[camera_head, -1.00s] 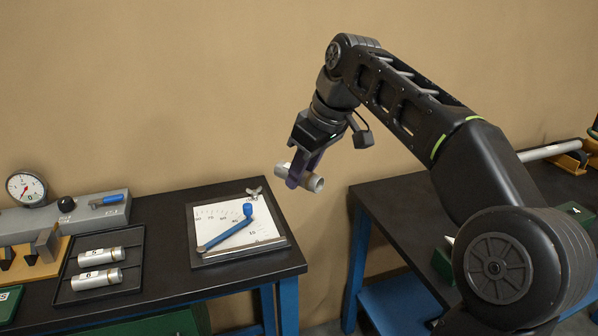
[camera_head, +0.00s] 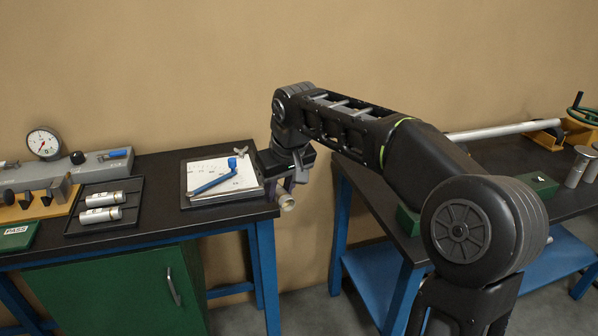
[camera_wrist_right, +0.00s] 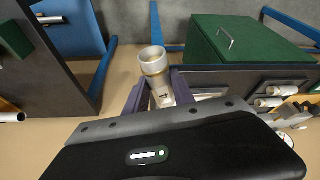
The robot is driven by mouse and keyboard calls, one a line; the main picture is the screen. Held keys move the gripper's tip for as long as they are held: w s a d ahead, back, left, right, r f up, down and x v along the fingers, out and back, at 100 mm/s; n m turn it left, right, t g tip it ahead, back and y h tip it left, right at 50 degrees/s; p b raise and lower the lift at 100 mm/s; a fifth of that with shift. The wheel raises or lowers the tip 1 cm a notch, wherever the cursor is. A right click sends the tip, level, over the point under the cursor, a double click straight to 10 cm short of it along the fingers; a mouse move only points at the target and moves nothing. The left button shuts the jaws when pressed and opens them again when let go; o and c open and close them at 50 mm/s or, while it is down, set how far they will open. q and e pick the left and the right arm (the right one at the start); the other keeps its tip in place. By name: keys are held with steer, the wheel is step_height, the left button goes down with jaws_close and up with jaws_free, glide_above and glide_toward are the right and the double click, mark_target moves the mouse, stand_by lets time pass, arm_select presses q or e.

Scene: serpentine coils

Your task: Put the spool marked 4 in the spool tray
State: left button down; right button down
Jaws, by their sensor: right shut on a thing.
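My right gripper (camera_head: 284,187) is shut on a silver-grey spool (camera_head: 287,202), held in the air by the right front corner of the left bench. In the right wrist view the spool (camera_wrist_right: 154,62) stands between the purple fingers, and its white label seems to read 4. The black spool tray (camera_head: 115,185) lies on the left bench, left of the gripper and apart from it. Two silver spools (camera_head: 103,199) (camera_head: 100,215) lie side by side in it; their marks are too small to read. My left gripper is not in view.
A clipboard (camera_head: 201,178) with a blue-handled tool (camera_head: 213,184) lies between tray and gripper. A grey gauge fixture (camera_head: 95,168) stands behind the tray, a green PASS block (camera_head: 17,236) to its left. A gap separates the left bench from the right bench (camera_head: 370,190).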

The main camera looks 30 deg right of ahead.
steer(key=w+a+f, duration=0.1)
steer(key=a+f, duration=1.1)
steer(key=a, duration=0.1)
steer(key=shift+a+f+n, duration=0.25)
steer(key=shift+n, duration=0.05)
